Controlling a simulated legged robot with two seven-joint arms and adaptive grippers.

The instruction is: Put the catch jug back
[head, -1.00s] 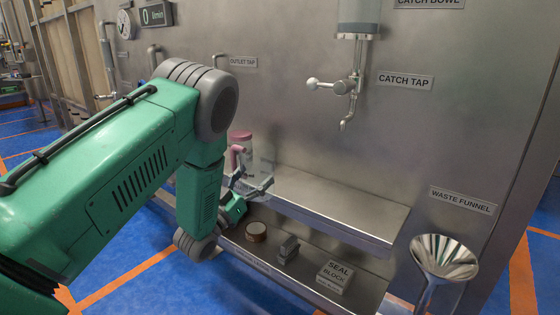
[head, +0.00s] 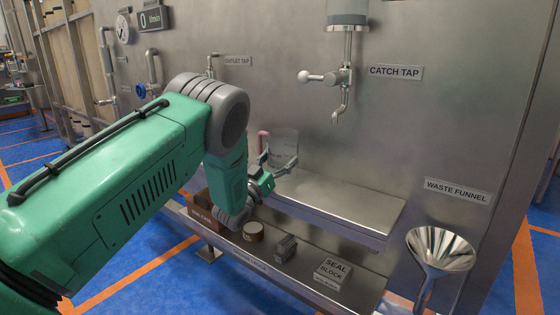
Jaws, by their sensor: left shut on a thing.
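The jug looks upright. I cannot tell whether its base touches the shelf. My forearm covers the area to its left. My right gripper is not in view.
The catch tap (head: 342,78) hangs above the shelf, whose middle and right are clear. The waste funnel (head: 441,247) stands at right. The lower ledge holds a round brown-sided piece (head: 253,232), a small grey block (head: 286,249) and the seal block (head: 333,274).

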